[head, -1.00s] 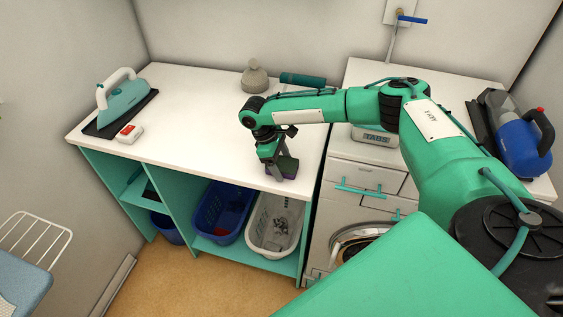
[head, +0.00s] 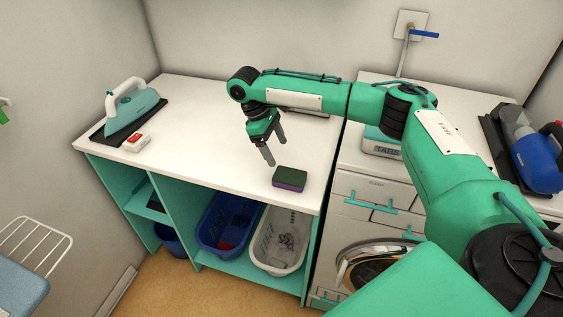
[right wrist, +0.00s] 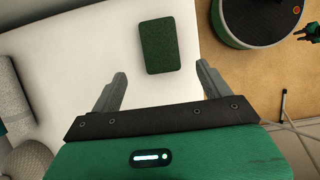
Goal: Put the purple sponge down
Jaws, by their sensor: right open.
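The purple sponge (head: 289,179), with a dark green top, lies flat on the white counter (head: 215,148) near its front right edge. In the right wrist view the sponge (right wrist: 169,46) shows its green face, beyond and between the two fingers. My right gripper (head: 268,156) is open and empty, above the counter and to the left of the sponge, apart from it. Its fingers also show spread in the right wrist view (right wrist: 160,88). My left gripper is not in view.
An iron (head: 134,105) on a dark pad and a small red-and-white box (head: 136,142) stand at the counter's left. A blue basket (head: 224,225) and a white basket (head: 279,240) sit below. A blue appliance (head: 535,155) stands at the right. The counter's middle is clear.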

